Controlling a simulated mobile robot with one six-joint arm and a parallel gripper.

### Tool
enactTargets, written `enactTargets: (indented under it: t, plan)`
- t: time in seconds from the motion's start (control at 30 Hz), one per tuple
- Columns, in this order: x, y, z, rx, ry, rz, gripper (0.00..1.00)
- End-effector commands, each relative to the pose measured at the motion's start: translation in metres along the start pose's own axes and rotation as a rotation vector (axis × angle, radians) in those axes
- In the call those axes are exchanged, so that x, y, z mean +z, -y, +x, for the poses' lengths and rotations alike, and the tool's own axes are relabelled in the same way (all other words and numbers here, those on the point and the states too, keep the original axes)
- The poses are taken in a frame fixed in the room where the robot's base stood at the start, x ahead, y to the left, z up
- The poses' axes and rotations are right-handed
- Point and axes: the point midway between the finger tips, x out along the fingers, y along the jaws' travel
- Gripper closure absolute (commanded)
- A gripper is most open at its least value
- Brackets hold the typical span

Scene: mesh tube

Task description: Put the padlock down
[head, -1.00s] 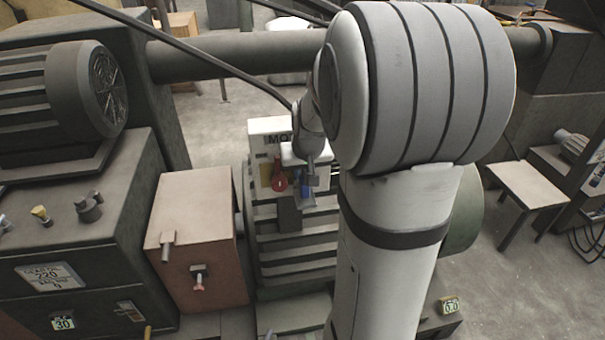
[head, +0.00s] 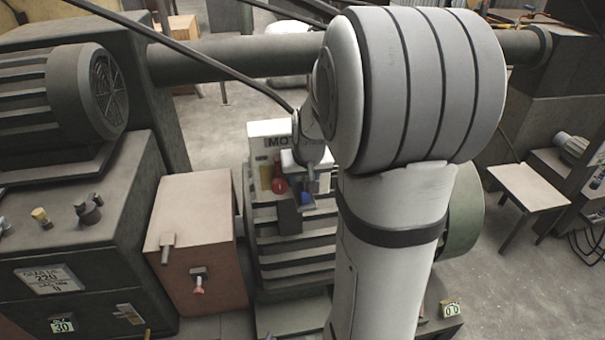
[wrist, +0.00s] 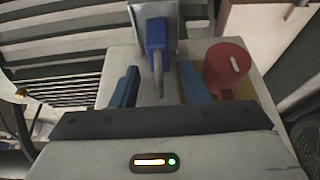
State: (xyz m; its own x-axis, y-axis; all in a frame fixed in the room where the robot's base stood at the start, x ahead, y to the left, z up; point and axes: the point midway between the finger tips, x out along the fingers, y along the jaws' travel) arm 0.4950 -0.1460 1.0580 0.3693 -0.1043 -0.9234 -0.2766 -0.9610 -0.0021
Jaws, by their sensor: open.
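The padlock has a blue body (wrist: 155,34) and a grey shackle pointing towards my gripper (wrist: 158,84) in the wrist view. Its body is over a small grey tray (wrist: 171,12); whether it rests fully on it I cannot tell. My two blue fingers are open, one on each side of the shackle, with gaps on both sides. In the head view the padlock (head: 306,197) is a small blue patch just below my gripper, at the front of the motor box, partly hidden by my wrist.
A red rotary switch (wrist: 229,68) on a yellow plate is close beside my right finger in the wrist view; it also shows in the head view (head: 280,185). The white-topped box (head: 268,128) stands behind. A reddish box (head: 190,235) is at the left.

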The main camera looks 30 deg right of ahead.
Motion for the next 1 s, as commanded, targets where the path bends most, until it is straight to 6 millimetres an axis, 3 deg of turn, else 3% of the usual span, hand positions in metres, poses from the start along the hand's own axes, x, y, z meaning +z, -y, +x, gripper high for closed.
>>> enactTargets:
  t: [0.17, 0.6, 0.77, 0.87, 1.0]
  plan:
    - [-0.002, 0.000, -0.017, 0.000, -0.005, 0.000, 0.59]
    - [-0.001, -0.001, -0.104, 0.001, -0.004, 0.001, 0.59]
    - [0.000, 0.000, -0.119, 0.000, -0.001, -0.001, 0.59]
    - [0.017, 0.013, -0.125, -0.011, 0.011, -0.028, 0.59]
    - [0.078, 0.050, -0.131, -0.044, 0.052, -0.115, 0.59]
